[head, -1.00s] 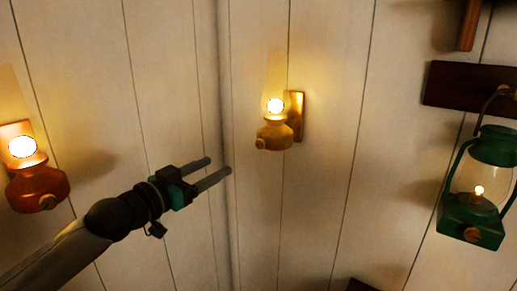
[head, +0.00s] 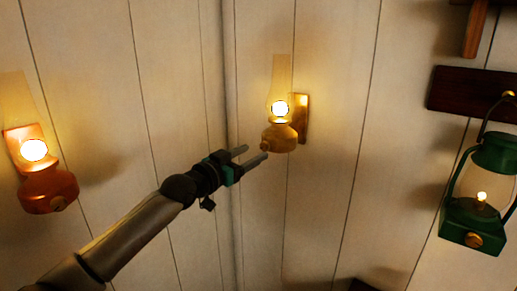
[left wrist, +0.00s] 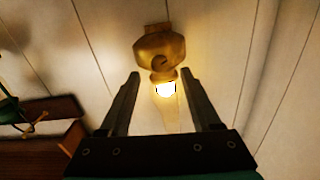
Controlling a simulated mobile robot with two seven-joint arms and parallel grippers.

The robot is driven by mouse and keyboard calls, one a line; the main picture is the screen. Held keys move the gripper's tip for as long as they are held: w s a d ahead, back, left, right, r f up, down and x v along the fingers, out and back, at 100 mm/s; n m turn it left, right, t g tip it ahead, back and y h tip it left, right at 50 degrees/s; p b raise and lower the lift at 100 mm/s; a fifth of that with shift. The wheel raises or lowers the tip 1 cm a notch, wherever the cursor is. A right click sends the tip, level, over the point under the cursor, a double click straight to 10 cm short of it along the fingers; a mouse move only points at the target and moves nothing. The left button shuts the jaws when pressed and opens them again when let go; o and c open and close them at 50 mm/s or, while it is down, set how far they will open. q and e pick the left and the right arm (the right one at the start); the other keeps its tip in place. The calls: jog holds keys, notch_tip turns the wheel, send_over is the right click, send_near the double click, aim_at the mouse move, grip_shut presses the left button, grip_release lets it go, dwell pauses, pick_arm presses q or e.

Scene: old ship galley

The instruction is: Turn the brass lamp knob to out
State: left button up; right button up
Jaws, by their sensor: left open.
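The brass lamp (head: 280,136) hangs lit on the plank wall in the middle of the head view. Its small round knob (head: 265,146) is on the lower left of its body. My left gripper (head: 256,153) is open and empty, with its fingertips close to the knob in the picture. In the left wrist view the lamp (left wrist: 173,48) appears upside down beyond the two spread fingers (left wrist: 160,73), its glowing flame between them. I cannot tell whether a finger touches the knob. My right gripper is not in view.
A lit copper-red lamp (head: 46,190) is on the wall at the left. A lit green lantern (head: 472,224) hangs from a dark wooden board (head: 470,90) at the right. The wall around the brass lamp is clear.

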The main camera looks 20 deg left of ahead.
aim_at(264, 147)
pick_arm(q)
jog(key=shift+x, duration=1.8)
grip_shut()
